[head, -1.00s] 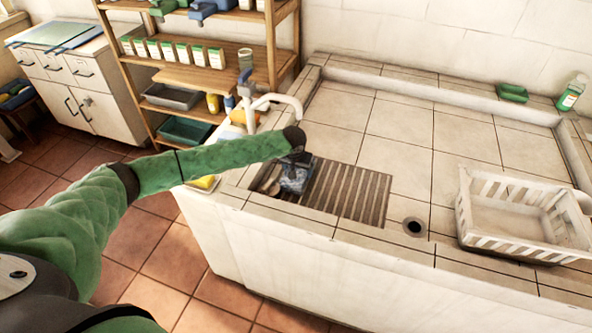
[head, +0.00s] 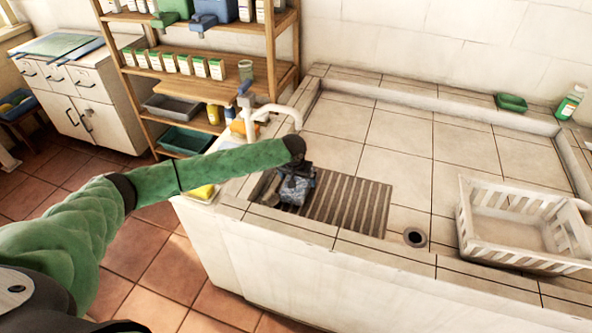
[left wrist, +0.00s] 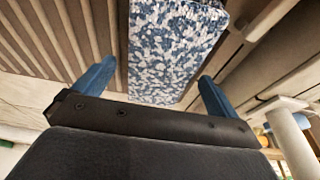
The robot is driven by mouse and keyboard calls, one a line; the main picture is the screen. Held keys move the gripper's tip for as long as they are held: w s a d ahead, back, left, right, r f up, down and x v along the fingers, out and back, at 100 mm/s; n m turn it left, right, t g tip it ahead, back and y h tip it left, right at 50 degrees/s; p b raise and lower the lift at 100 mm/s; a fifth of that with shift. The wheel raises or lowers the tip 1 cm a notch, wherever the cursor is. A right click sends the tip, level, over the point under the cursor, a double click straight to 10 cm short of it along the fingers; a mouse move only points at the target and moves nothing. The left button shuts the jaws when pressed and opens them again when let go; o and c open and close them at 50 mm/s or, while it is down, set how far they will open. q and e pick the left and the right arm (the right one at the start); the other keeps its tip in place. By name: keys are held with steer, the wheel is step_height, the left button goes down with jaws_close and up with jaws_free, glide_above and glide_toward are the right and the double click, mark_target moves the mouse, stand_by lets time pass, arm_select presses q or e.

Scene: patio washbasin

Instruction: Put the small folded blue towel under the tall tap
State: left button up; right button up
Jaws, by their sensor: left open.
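The small folded blue towel (head: 293,194), patterned in blue and white, lies at the left end of the slatted rack in the basin. It also shows in the left wrist view (left wrist: 172,45). My left gripper (head: 298,174) is just above it, pointing down. In the left wrist view the gripper (left wrist: 156,76) is open, with the towel between its blue fingers and gaps at both sides. The tall tap (head: 277,109) is white and curved, behind the towel near the basin's left end. My right gripper is not in view.
The dark slatted rack (head: 352,203) fills the basin's left part. A drain hole (head: 414,237) and a white crate (head: 474,239) stand to the right. A yellow item (head: 200,191) sits at the left edge. The tiled surface behind the rack is clear.

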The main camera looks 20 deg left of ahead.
arm_select(q)
steer(key=b+v, duration=0.3)
steer(key=v, duration=0.8)
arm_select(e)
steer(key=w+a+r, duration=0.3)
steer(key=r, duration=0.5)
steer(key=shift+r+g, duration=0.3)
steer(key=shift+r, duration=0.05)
arm_select(q)
steer(key=shift+s+f, duration=0.1)
